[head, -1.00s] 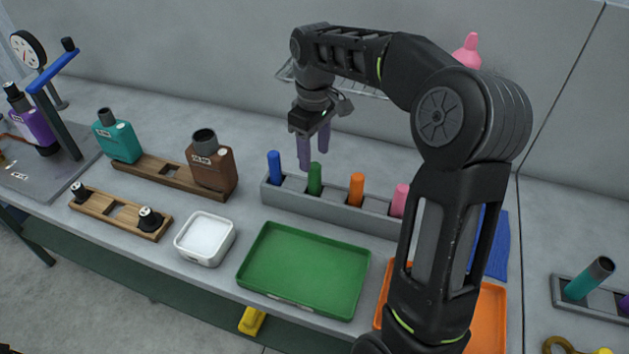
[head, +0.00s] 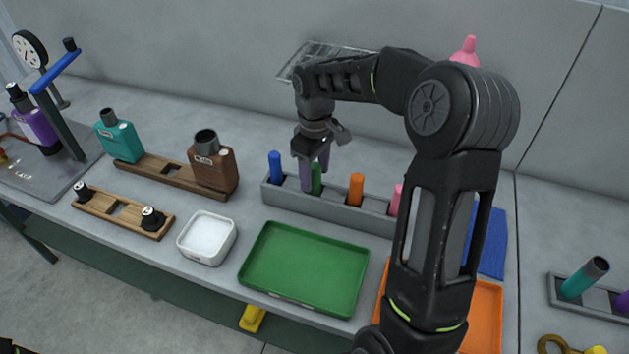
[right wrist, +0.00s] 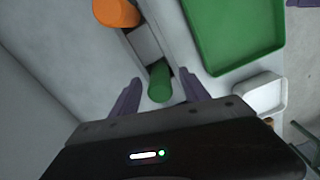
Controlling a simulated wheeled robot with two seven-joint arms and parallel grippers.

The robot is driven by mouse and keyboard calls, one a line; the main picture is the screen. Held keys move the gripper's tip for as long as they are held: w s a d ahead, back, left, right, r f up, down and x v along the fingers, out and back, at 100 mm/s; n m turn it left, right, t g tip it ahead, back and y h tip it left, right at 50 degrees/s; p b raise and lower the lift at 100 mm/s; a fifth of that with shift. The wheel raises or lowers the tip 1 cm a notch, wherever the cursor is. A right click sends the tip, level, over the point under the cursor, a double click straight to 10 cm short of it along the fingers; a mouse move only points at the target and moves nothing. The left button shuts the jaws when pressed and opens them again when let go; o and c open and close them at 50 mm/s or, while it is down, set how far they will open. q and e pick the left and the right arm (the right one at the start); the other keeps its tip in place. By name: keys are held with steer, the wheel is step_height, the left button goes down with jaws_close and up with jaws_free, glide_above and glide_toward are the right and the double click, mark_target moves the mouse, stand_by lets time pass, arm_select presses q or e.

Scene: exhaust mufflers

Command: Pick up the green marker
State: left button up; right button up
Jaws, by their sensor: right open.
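The green marker (head: 316,180) stands upright in a slot of the grey marker holder (head: 328,207), between the blue marker (head: 275,166) and the orange marker (head: 355,189). My right gripper (head: 315,180) has come down over it with its purple fingers around the marker's upper part. In the right wrist view the green marker (right wrist: 159,84) lies between the two open fingers, with a gap on each side. The right gripper (right wrist: 160,92) is open. My left gripper is not in view.
A pink marker (head: 396,200) stands in the same holder, partly behind my right arm. A green tray (head: 305,268) and a white dish (head: 207,238) lie in front. An orange tray (head: 484,315) is partly behind my arm. A brown bottle (head: 213,163) stands to the left.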

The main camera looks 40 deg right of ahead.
stand_by(0.4)
jaws_close()
stand_by(0.4)
